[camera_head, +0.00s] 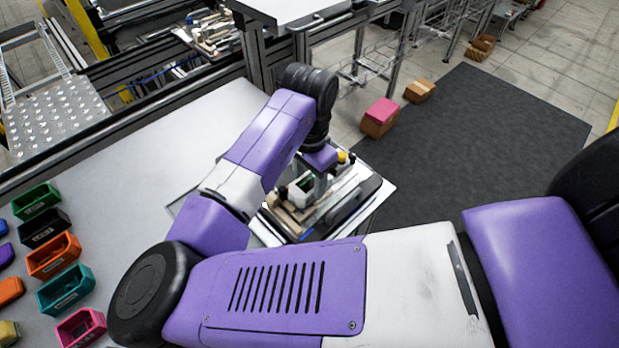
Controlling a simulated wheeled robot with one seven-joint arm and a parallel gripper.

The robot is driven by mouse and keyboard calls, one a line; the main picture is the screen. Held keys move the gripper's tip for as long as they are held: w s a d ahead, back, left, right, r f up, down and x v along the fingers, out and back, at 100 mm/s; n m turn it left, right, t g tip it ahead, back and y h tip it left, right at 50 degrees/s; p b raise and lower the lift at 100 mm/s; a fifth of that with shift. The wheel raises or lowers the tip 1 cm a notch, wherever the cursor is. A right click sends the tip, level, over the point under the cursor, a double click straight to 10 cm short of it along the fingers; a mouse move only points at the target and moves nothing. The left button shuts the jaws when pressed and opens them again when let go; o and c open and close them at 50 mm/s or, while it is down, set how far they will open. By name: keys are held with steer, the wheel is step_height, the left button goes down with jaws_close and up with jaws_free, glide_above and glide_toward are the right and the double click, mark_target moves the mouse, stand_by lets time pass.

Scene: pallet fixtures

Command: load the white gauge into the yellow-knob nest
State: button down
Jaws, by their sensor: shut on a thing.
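My gripper (305,183) points down over a pallet fixture at the right end of the light table. It is shut on a small whitish, hollow block, which looks like the white gauge (311,189). My wrist and the fixture's parts crowd it, so I cannot tell whether the gauge hangs above a nest or touches one. A yellow knob (342,157) shows just right of my wrist, at the fixture's far side. The nest beside that knob is mostly hidden. The fixture plate (377,196) has a bright rim and carries pale blocks and dark parts.
Several coloured hollow blocks, among them a green one (36,200), an orange one (53,255) and a pink one (82,327), stand at the table's left. The table (140,190) is clear between them and the fixture. A pink-topped box (380,117) lies on the floor beyond.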

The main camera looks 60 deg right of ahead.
steer(key=c, duration=0.6)
jaws_free()
step_height(320, 180, up, 8)
steer(key=shift+f, duration=0.1)
stand_by(0.4)
